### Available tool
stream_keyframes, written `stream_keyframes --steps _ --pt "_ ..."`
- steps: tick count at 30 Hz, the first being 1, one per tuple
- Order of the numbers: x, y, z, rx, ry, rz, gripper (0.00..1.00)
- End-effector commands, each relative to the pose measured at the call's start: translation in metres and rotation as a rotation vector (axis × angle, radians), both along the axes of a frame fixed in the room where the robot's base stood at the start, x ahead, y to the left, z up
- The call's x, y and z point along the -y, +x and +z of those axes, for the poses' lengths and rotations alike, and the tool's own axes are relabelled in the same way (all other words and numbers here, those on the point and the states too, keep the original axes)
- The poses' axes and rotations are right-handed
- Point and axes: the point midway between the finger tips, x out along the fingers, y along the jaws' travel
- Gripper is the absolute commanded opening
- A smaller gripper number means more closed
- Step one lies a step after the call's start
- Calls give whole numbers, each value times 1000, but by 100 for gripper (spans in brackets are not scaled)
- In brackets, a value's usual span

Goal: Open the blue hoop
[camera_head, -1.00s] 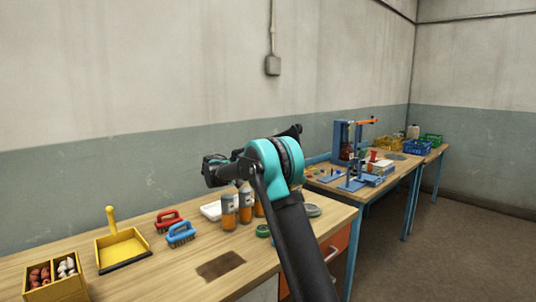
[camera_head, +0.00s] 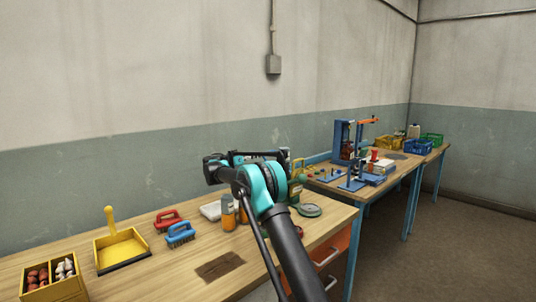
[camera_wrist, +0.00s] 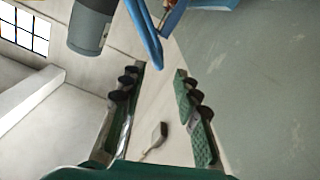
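My gripper (camera_wrist: 157,80) shows in the wrist view with its two padded fingers apart and nothing between them. Beyond the fingers are the pale and grey-green wall and a small wall box (camera_wrist: 163,130). In the head view a blue stand (camera_head: 338,140) is on the far bench, but no hoop can be made out clearly. My arm hides part of the near bench.
The near bench (camera_head: 150,275) holds a yellow dustpan (camera_head: 121,248), a red brush (camera_head: 168,220), a blue brush (camera_head: 180,236) and orange-brown jars (camera_head: 228,215). Floor (camera_head: 455,235) is clear at right.

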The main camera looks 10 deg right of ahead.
Motion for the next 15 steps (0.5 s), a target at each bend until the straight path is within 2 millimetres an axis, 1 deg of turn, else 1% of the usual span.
stream_keyframes --steps 1,3,9,15 --pt "10 6 0 0 0 -3 32" --pt "21 15 0 0 0 -3 32" --pt "50 35 0 0 0 -2 32" --pt "66 48 0 0 1 -1 32"
